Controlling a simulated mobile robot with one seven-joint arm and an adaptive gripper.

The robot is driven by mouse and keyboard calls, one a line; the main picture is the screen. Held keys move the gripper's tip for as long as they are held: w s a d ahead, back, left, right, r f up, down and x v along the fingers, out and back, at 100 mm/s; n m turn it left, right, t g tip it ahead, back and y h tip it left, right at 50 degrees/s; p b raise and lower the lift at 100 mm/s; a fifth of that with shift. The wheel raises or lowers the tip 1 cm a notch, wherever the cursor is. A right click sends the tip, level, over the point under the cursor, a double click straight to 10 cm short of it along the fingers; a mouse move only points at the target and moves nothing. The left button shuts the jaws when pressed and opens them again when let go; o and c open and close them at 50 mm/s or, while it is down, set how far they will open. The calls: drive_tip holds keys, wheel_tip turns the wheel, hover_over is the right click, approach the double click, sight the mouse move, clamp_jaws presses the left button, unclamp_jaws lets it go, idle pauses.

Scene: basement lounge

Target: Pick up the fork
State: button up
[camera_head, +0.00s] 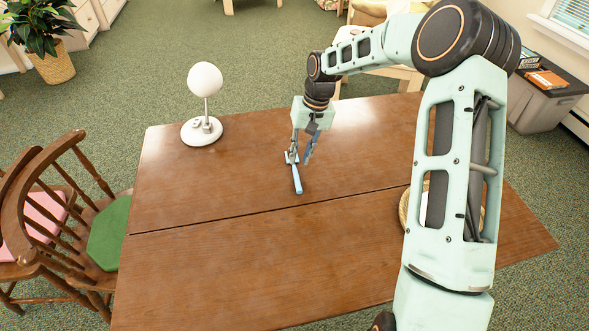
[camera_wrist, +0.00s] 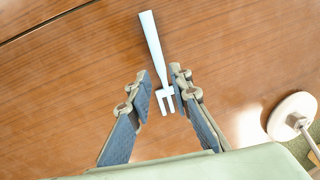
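A light blue fork (camera_head: 297,178) lies on the brown wooden table (camera_head: 220,200), near the middle of its far half. It also shows in the wrist view (camera_wrist: 154,48), with its handle pointing up and its tines toward my gripper. My gripper (camera_head: 299,158) is above the table at the tined end of the fork. In the wrist view my gripper (camera_wrist: 160,88) is open, with one finger on each side of the fork's neck and tines. I cannot tell how high the fingertips are above the table.
A white round lamp (camera_head: 204,100) stands at the table's far left. A wicker basket (camera_head: 404,210) is partly hidden behind my arm at the right. Wooden chairs (camera_head: 85,215) with pink and green cushions stand at the left. The table around the fork is clear.

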sight(296, 170)
drive_tip(key=f, duration=0.2)
drive_tip(key=a+f, duration=0.1)
drive_tip(key=f, duration=0.2)
drive_tip(key=shift+r, duration=0.1)
clamp_jaws()
